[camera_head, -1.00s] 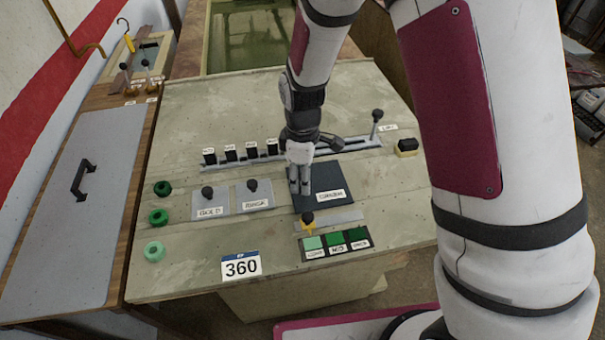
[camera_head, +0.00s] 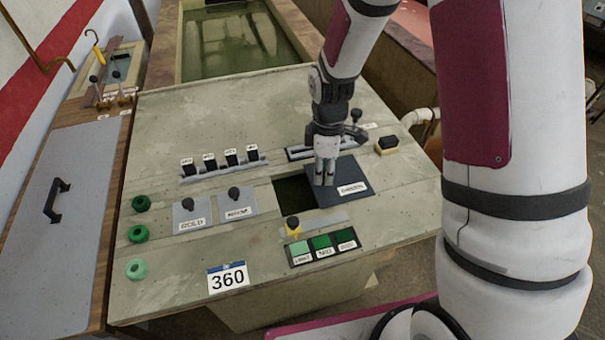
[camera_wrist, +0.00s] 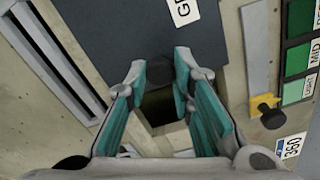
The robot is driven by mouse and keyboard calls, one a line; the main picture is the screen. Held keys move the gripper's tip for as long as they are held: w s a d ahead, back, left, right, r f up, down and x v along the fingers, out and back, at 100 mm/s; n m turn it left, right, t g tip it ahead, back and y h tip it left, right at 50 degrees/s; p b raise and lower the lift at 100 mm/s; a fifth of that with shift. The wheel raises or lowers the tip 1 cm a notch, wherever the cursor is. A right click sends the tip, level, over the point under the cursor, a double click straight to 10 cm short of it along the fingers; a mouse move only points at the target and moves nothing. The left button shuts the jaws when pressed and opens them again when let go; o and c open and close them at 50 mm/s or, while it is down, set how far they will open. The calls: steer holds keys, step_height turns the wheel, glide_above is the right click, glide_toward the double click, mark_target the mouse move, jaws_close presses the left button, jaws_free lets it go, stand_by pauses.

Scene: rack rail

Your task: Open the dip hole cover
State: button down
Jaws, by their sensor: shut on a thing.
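The dip hole cover (camera_head: 346,173) is a dark slate plate with a white label on the sloped panel. It sits to the right of a dark opening (camera_head: 290,193), whose left part is uncovered. My gripper (camera_head: 324,178) points down at the cover's left part. In the wrist view the teal fingers of my gripper (camera_wrist: 160,68) are around a dark round knob (camera_wrist: 168,75) at the cover's edge, shut on it. The cover (camera_wrist: 130,30) fills the top there, with part of the opening (camera_wrist: 160,106) showing between the fingers.
A lever (camera_head: 355,116) and its slotted rail stand close behind my gripper. Black switches (camera_head: 220,159) are in a row at the left. A yellow-and-black knob (camera_head: 293,226) and green swatches (camera_head: 321,243) lie in front. A filled tank (camera_head: 240,40) is at the back.

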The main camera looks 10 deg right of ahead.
steer(key=shift+w+d, duration=0.1)
steer(key=shift+d, duration=1)
steer(key=c, duration=1.4)
jaws_free()
steer(key=shift+o, duration=0.2)
step_height(320, 180, up, 12)
